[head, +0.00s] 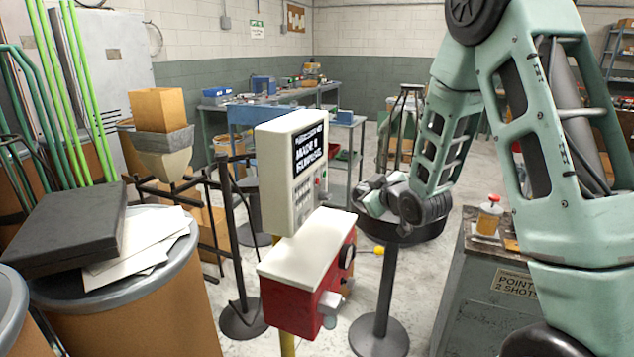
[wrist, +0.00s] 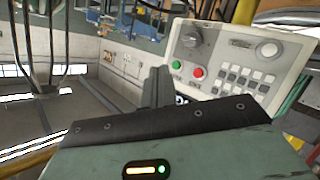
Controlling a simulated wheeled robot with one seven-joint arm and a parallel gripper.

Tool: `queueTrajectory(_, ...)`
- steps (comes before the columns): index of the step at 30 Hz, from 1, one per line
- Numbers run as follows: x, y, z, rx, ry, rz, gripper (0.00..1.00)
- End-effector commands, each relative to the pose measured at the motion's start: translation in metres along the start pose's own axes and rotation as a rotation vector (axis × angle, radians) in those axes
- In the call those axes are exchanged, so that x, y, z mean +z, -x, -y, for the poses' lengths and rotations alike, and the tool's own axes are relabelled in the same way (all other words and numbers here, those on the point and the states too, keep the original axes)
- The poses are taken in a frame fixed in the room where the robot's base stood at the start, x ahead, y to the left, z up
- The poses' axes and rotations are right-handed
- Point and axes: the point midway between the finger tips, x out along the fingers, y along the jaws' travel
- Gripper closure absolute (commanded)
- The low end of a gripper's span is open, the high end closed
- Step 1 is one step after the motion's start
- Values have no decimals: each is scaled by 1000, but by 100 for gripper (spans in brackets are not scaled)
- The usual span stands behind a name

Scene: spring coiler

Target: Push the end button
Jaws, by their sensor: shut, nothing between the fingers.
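A pale control panel (wrist: 235,62) fills the upper right of the wrist view. It carries a green button (wrist: 176,64), a red button (wrist: 198,72), a dark knob, a round white button (wrist: 268,48) and a keypad. The labels are too small to read, so I cannot tell which is the end button. My gripper (wrist: 158,86) is shut and empty, its fingertips left of the green button in the picture; contact cannot be told. In the head view the panel is on the right side of the white screen box (head: 281,180), with my gripper (head: 368,192) to its right.
A red box with a white top (head: 306,243) stands below the screen box. A round dark stand (head: 388,285) is under my gripper. A cardboard drum (head: 130,310) with a black case (head: 70,228) is at left. A grey cabinet (head: 480,290) stands at right.

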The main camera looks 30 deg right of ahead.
Motion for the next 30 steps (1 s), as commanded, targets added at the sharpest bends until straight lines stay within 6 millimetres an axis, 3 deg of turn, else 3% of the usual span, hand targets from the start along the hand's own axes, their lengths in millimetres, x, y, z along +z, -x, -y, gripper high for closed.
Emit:
queueTrajectory(8, -6, -8, 6, -3, 0, 1, 100)
queueTrajectory(21, -34, -49, 36, -2, 0, 0, 100)
queueTrajectory(30, -44, -61, 45, -2, -1, 1, 100)
